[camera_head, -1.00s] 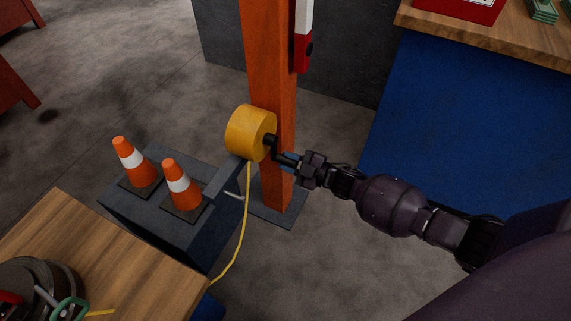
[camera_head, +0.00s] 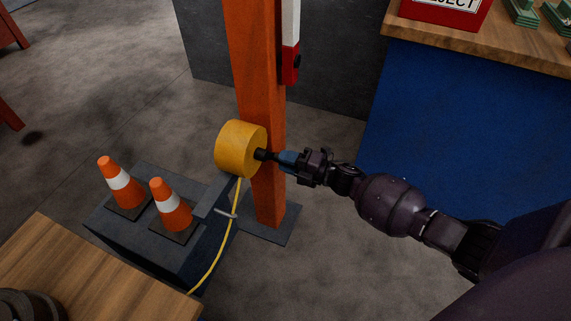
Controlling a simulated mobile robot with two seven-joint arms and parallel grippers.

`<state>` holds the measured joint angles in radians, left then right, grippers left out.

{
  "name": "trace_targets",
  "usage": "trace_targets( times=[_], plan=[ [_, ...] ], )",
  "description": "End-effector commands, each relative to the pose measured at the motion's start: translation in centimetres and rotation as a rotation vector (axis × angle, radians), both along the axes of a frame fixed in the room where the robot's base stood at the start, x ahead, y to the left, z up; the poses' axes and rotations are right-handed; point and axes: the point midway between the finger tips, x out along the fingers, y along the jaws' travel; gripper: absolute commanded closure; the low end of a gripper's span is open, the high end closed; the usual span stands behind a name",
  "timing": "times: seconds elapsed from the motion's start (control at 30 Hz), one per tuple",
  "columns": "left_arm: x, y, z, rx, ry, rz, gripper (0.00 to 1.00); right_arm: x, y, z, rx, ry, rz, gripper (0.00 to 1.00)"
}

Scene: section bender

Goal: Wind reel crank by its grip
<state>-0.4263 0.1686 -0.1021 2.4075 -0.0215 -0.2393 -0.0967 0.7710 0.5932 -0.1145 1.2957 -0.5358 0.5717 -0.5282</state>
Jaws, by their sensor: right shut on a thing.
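The yellow reel (camera_head: 240,149) is mounted at the orange post, with a yellow cord (camera_head: 227,228) hanging from it. Its black crank (camera_head: 262,155) sticks out of the reel's right face. My right gripper (camera_head: 292,160) is at the crank's end, to the right of the reel, and is shut on the crank grip (camera_head: 287,160), of which a bluish part shows. The fingers hide much of the grip. My left gripper is not in view.
The orange post (camera_head: 257,100) stands right behind the reel. Two traffic cones (camera_head: 170,204) stand on a dark box (camera_head: 150,240) at the left. A wooden table (camera_head: 90,280) is at lower left. A blue-sided bench (camera_head: 450,130) is at right.

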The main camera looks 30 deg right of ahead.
Motion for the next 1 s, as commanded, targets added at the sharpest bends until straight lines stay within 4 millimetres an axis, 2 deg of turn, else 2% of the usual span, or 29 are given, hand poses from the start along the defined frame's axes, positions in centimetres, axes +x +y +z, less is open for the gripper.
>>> trace_targets(
  times=[0.67, 0.7, 0.83, 1.0],
  plan=[
    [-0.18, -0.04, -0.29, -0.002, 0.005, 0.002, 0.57, 0.17, -0.34, 0.24, -0.046, -0.035, -0.002, 1.0],
    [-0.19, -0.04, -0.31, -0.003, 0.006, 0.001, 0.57, 0.17, -0.34, 0.24, -0.046, -0.035, -0.002, 0.68],
    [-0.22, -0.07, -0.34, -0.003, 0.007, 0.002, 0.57, 0.16, -0.31, 0.24, -0.046, -0.034, -0.002, 0.49],
    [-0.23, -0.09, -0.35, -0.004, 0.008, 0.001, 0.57, 0.16, -0.24, 0.26, -0.045, -0.035, -0.001, 0.49]
  ],
)
